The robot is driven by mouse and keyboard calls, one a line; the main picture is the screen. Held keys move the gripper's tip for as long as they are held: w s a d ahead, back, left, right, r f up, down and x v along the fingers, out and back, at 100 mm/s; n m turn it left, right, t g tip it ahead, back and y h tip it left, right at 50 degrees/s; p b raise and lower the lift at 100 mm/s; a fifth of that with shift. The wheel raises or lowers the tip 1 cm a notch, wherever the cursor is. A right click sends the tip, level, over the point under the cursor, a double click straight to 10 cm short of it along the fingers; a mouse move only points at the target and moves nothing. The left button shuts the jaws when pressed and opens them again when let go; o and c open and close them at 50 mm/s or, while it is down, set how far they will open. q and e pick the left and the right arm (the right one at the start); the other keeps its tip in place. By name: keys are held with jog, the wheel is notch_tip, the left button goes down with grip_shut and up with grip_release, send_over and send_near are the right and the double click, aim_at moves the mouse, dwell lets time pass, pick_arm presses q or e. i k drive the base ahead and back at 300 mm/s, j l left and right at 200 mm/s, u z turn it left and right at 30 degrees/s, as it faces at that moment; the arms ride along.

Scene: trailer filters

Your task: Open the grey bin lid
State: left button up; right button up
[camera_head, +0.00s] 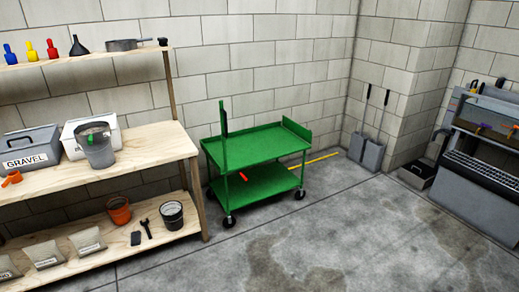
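A grey bin (45,157) with a "GRAVEL" label sits at the left end of the wooden bench's upper shelf, partly cut off by the picture's left edge. Its grey lid (38,139) has a handle and appears to lie shut on top. Neither of my grippers is in view.
A white box (72,140) and a grey bucket (98,153) stand close to the bin's right. An orange item (12,178) lies in front of it on the wooden bench (150,150). A green cart (262,142) stands to the right. The concrete floor (330,230) is clear.

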aim_at(42, 135)
jog(key=u, duration=1.55)
jog(key=i+j+z, duration=0.15)
jog(key=z, duration=0.35)
jog(key=i+j+z, duration=0.15)
jog(key=z, duration=0.3)
jog(key=j+z, duration=0.25)
jog(key=z, duration=0.25)
jog(key=i+j, duration=0.05)
